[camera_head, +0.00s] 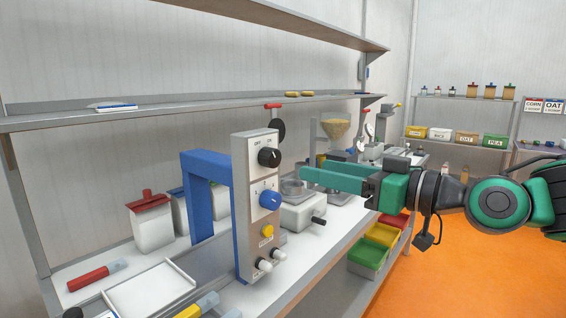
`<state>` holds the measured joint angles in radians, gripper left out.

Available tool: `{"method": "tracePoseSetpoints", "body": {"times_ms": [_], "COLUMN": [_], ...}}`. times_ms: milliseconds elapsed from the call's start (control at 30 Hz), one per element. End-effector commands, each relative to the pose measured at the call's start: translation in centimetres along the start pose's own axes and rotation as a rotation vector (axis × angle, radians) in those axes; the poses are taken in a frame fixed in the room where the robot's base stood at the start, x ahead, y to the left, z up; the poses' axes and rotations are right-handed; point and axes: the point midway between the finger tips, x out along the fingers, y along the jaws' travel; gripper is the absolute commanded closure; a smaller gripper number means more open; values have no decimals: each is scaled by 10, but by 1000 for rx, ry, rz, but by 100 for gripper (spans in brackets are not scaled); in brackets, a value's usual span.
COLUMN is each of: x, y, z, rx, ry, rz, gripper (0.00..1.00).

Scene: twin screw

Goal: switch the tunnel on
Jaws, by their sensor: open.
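The tunnel (197,166) is a blue arch on the bench left of centre. A grey control panel (242,205) stands upright on its right side. The small labels are too small to read surely. My gripper (304,176) reaches in from the right, its green fingers pointing left toward the panel. It is open and empty, and appears apart from the knobs.
A white box (303,212) with a black handle sits behind the panel, below my fingers. A white tray (150,290) and red-handled tool (95,275) lie at front left. A shelf (200,115) runs above the bench. The orange floor at right is clear.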

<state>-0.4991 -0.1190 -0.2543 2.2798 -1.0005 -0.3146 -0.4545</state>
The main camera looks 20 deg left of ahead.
Motion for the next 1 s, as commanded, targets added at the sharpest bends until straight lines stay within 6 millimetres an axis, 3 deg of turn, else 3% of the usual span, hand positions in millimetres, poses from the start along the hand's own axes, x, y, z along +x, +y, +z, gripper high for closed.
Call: {"method": "tracePoseSetpoints", "body": {"times_ms": [167,600,800,1000], "x": [16,88,105,108], "y": [-3,-2,-2,-1], "z": [-4,-4,-4,-5], "rx": [-1,-1,-1,-1], "ry": [13,11,11,12], "rz": [-9,-7,-4,-3], "gripper": [49,49,49,49]}}
